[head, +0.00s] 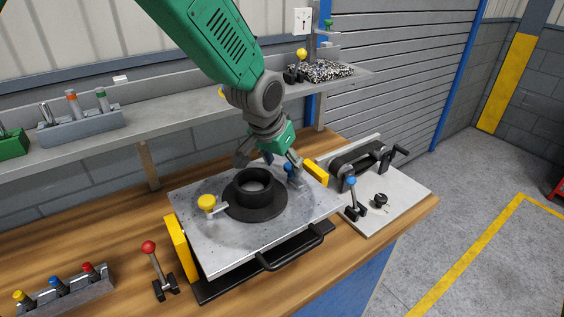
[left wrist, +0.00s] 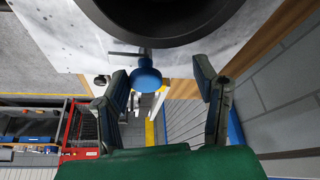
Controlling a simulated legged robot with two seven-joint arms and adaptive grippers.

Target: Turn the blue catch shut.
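The blue catch (head: 288,168) is a round blue knob at the far right of the black flanged ring (head: 255,201), on a grey metal plate (head: 195,248). In the left wrist view the blue knob (left wrist: 147,76) has a thin metal bar pointing left, beside the dark ring (left wrist: 165,18). My left gripper (head: 281,163) is over the blue catch. In the left wrist view my left gripper (left wrist: 163,74) is open, with the knob between its fingers, nearer the left finger. Contact cannot be told. A yellow catch (head: 207,203) sits on the ring's other side. My right gripper is not in view.
Yellow blocks (head: 176,245) flank the plate, and a black handle (head: 295,247) is at its front. A red-knobbed lever (head: 149,249) stands left. A second pallet (head: 398,204) with a blue-knobbed lever (head: 351,183) lies right. A shelf (head: 180,112) runs behind.

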